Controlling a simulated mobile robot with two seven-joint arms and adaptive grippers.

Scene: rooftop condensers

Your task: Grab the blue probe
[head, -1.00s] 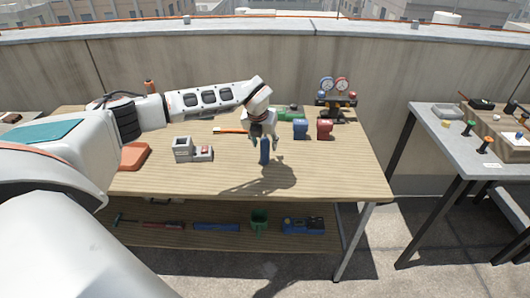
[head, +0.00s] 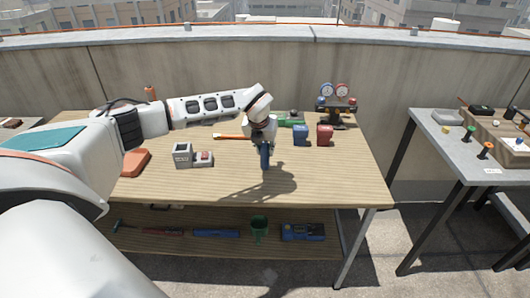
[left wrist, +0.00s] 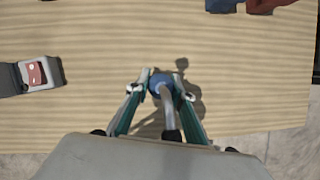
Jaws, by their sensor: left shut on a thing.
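The blue probe (head: 265,159) is upright near the front middle of the wooden table (head: 330,185). My left gripper (head: 265,146) is above it, pointing down, with its fingers around the upper part and shut on it. In the left wrist view the blue probe (left wrist: 168,82) shows as a rounded blue end with a grey stem between the teal fingers of my left gripper (left wrist: 163,84). The fingers hide part of the probe. I cannot tell whether its lower end touches the table. My right gripper is not in view.
A grey device with a red switch (head: 191,156) and an orange case (head: 135,161) lie to the left. Blue (head: 301,135) and red (head: 324,135) blocks and a gauge set (head: 337,103) stand behind right. The table's front right is clear.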

